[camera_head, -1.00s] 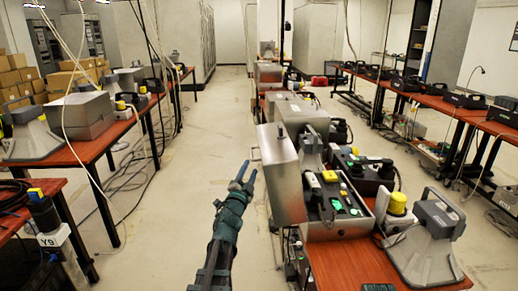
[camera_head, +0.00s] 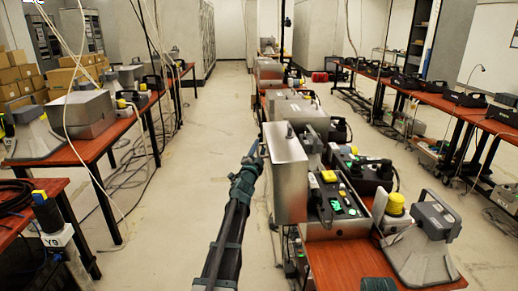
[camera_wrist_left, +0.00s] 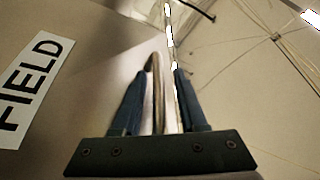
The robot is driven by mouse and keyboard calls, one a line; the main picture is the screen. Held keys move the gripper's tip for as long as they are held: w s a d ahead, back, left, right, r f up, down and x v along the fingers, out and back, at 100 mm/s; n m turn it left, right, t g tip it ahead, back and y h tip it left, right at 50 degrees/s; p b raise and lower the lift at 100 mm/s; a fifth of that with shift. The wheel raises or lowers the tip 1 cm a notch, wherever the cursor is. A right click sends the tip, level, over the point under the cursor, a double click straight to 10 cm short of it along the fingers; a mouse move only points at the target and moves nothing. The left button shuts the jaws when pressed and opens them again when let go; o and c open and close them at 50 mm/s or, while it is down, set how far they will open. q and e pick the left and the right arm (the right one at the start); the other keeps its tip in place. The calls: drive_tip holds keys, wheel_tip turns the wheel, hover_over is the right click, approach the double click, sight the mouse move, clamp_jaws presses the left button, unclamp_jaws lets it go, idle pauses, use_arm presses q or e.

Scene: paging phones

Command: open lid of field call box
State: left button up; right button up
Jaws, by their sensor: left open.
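The field call box (camera_head: 340,228) stands on the orange table to the right of my left gripper, its panel with green lights exposed. Its silver lid (camera_head: 286,178) stands upright along the box's left side. In the left wrist view a "FIELD" label (camera_wrist_left: 32,85) is on the lid's surface. My left gripper (camera_head: 252,152) is at the lid's left edge. In the wrist view its fingers (camera_wrist_left: 157,98) are apart, with a metal bar handle (camera_wrist_left: 157,90) between them. I cannot tell if either finger touches it. My right gripper does not show.
A grey desk unit with a yellow knob (camera_head: 396,203) stands right of the box. More silver boxes (camera_head: 293,108) are behind the lid. A table with equipment (camera_head: 85,150) is at the left. The floor aisle (camera_head: 200,130) between is clear.

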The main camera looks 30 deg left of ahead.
use_arm(q)
drive_tip(key=shift+w, duration=0.15)
clamp_jaws()
drive_tip(key=shift+d, duration=0.1)
idle(1.3)
